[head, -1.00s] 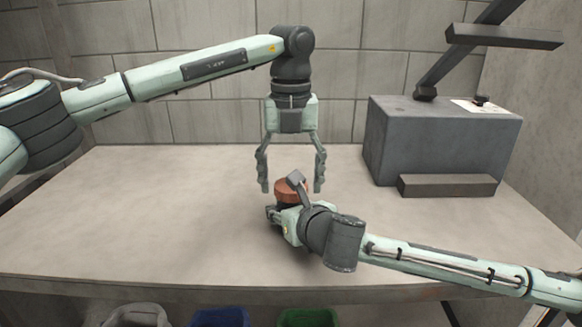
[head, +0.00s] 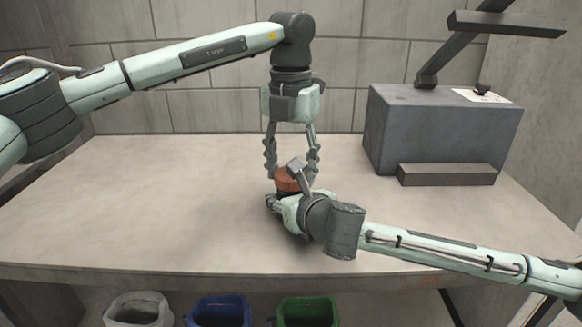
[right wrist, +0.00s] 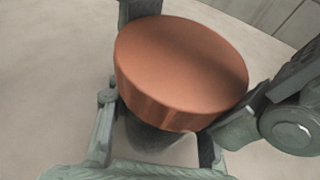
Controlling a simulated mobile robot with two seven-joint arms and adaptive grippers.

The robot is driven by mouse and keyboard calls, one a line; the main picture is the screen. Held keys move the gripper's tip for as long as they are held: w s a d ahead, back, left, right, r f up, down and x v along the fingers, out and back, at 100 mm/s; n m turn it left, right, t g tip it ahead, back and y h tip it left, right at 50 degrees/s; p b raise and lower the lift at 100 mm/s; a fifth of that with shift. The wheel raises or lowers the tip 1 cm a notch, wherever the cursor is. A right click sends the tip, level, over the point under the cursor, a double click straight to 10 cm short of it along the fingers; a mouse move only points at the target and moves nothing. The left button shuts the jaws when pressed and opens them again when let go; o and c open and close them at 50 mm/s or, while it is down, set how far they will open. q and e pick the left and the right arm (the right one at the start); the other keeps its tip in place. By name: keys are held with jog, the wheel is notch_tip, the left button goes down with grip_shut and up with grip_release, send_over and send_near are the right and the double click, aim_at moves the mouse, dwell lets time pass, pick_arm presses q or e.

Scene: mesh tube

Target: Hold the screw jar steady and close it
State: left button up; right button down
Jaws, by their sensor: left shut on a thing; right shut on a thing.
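The screw jar stands on the table with a round orange-brown lid (head: 288,183) on top. In the right wrist view the lid (right wrist: 180,65) is large, and the dark grey jar body (right wrist: 158,138) shows under it. My left gripper (head: 293,174) points straight down from above, with its fingers closed in on the two sides of the lid. My right gripper (head: 282,201) comes in low from the right and is shut on the jar body below the lid. Its arm hides much of the jar in the head view. Whether the lid's thread is engaged cannot be seen.
A grey block (head: 440,130) stands at the back right of the table (head: 140,210), with a dark bar (head: 446,175) before it. White (head: 138,310), blue (head: 220,312) and green (head: 307,312) bins stand below the front edge. The table's left side is clear.

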pick_arm(q)
jog(key=m, duration=0.5)
jog(key=o, duration=1.3)
jog(key=shift+r, duration=2.25)
jog(key=shift+c, duration=0.5)
